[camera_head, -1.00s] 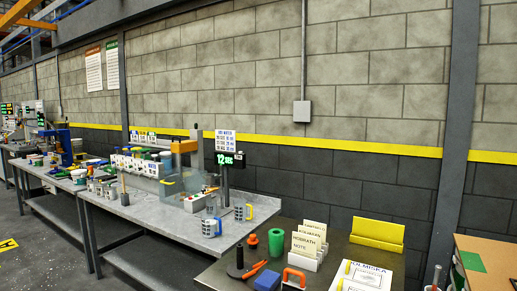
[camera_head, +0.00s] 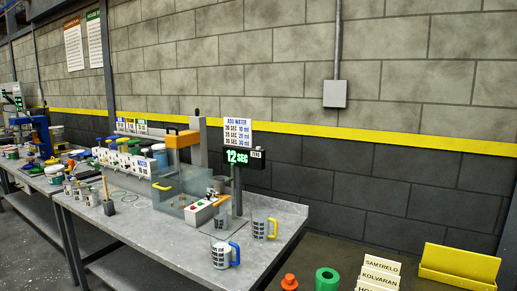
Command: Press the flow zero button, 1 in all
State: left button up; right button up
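A black display (camera_head: 237,156) on a dark post at the back of the grey bench reads "12 SEC" in green. A small light label (camera_head: 257,154) sits at its right end; its lettering is too small to read surely. Below it, left of the post, a white control box (camera_head: 201,213) with small red and green parts stands on the bench by a clear-walled tank (camera_head: 180,200). I cannot tell for certain which part is the flow zero button. Neither of my grippers is in view.
A sign headed "ADD WATER" (camera_head: 237,132) stands above the display. Mugs with a blue handle (camera_head: 221,256) and a yellow handle (camera_head: 260,228) stand near the bench's right end. Bare bench top (camera_head: 140,235) lies in front. A darker table with cards (camera_head: 379,275) and a yellow holder (camera_head: 458,268) is at right.

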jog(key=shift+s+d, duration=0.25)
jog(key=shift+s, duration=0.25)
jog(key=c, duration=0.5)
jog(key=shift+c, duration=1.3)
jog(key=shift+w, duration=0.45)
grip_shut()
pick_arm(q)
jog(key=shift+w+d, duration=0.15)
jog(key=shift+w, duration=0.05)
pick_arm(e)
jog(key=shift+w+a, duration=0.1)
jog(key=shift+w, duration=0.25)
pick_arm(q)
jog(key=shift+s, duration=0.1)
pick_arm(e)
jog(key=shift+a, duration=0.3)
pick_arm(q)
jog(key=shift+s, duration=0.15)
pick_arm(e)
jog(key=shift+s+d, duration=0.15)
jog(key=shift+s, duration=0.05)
